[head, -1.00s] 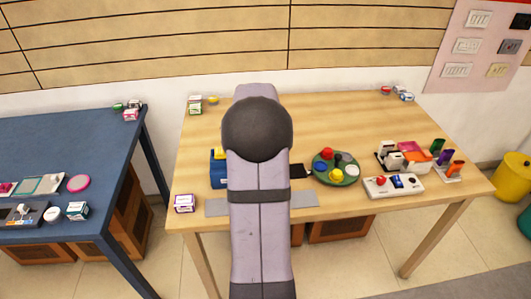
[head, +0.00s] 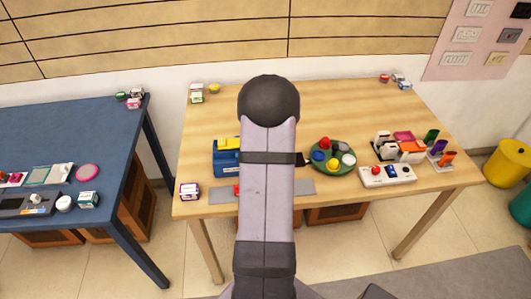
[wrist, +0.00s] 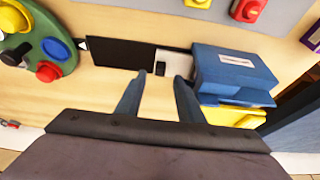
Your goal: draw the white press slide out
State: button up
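A blue press-like box (wrist: 235,75) with a white label stands right of centre in the wrist view; it also shows in the head view (head: 226,163) with a yellow part on top. A small white slide piece (wrist: 172,62) with a dark slot lies between this box and a flat black plate (wrist: 122,53). My gripper (wrist: 161,77) is open and empty, its two fingertips just short of the white piece. I cannot tell whether they touch it. In the head view my arm hides the gripper and the white piece.
A green round tray (head: 333,157) with coloured knobs stands beside the black plate. A grey strip (head: 305,187) with red and yellow pieces lies along the table's front. A white button box (head: 387,176) and a purple-white box (head: 189,191) are near the front edge. The table's back middle is clear.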

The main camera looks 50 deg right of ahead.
jog(key=shift+p+x, duration=0.4)
jog(key=shift+x, duration=1.6)
grip_shut()
